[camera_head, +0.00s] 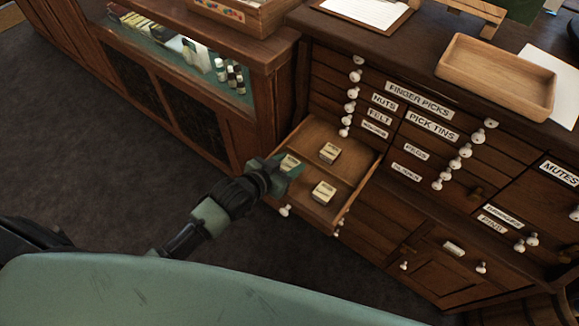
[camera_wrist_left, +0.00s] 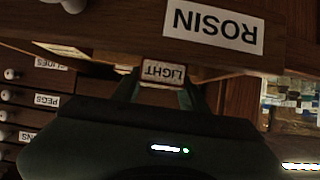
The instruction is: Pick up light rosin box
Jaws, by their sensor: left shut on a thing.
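The light rosin box (camera_head: 290,163) is a small cream box at the left side of the open drawer (camera_head: 343,138). In the left wrist view its label (camera_wrist_left: 163,72) reads LIGHT, upside down. My left gripper (camera_head: 283,172) is shut on this box, with one finger on each side (camera_wrist_left: 160,88). I cannot tell whether the box touches the drawer floor. Two similar cream boxes lie in the drawer, one at the back (camera_head: 330,152) and one nearer the front right (camera_head: 324,192). My right gripper is out of view.
The drawer front carries a ROSIN label (camera_wrist_left: 212,27). The wooden cabinet (camera_head: 390,225) has several labelled drawers with white knobs. A wooden tray (camera_head: 497,72) stands on its top. A glass-fronted counter (camera_head: 190,95) stands at left. Dark carpet (camera_head: 90,140) is clear.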

